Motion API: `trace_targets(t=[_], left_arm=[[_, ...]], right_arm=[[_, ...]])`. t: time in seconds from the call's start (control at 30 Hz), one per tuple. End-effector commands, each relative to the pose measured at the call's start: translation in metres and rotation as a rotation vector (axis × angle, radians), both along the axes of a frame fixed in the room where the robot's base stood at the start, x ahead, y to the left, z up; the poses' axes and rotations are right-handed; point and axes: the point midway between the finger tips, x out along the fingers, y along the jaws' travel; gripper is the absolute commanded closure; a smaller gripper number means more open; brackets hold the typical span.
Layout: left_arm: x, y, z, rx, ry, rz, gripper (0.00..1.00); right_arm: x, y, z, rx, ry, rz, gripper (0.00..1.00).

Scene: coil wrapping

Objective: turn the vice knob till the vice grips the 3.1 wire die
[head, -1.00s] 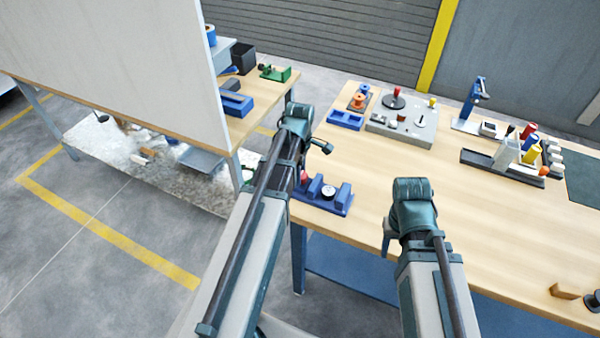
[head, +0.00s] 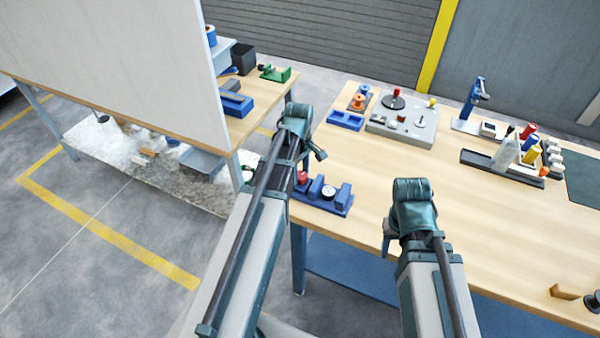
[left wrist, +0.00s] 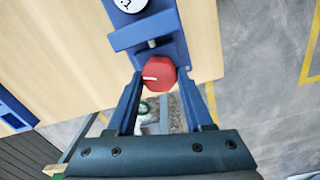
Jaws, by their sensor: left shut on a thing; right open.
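The blue vice (head: 340,203) sits at the near left corner of the wooden table. A round white-faced die (head: 328,191) stands between its blocks; in the left wrist view the die (left wrist: 128,3) is cut by the top edge. I cannot tell whether the jaw touches it. The red vice knob (head: 302,177) has a white mark, seen in the left wrist view (left wrist: 160,73). My left gripper (left wrist: 158,80) is shut on the knob, one finger on each side. My right gripper (head: 388,243) is open and empty by the table's front edge, its fingers mostly hidden.
A grey machine block (head: 402,120) and a blue tray (head: 345,120) stand behind the vice. A rack with bottles and coloured rolls (head: 505,160) is at the right. A tall pale panel (head: 120,60) stands at left. The table's middle is clear.

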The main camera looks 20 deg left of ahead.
Motion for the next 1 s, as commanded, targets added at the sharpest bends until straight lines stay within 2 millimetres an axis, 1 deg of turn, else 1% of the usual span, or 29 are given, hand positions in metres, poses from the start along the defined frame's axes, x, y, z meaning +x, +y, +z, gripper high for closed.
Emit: trace_targets(t=[1.0], left_arm=[[0.0026,-0.0013,0.0000,0.000,0.000,-0.963,1.00]], right_arm=[[0.0000,0.0000,-0.0001,0.000,0.000,0.000,0.50]])
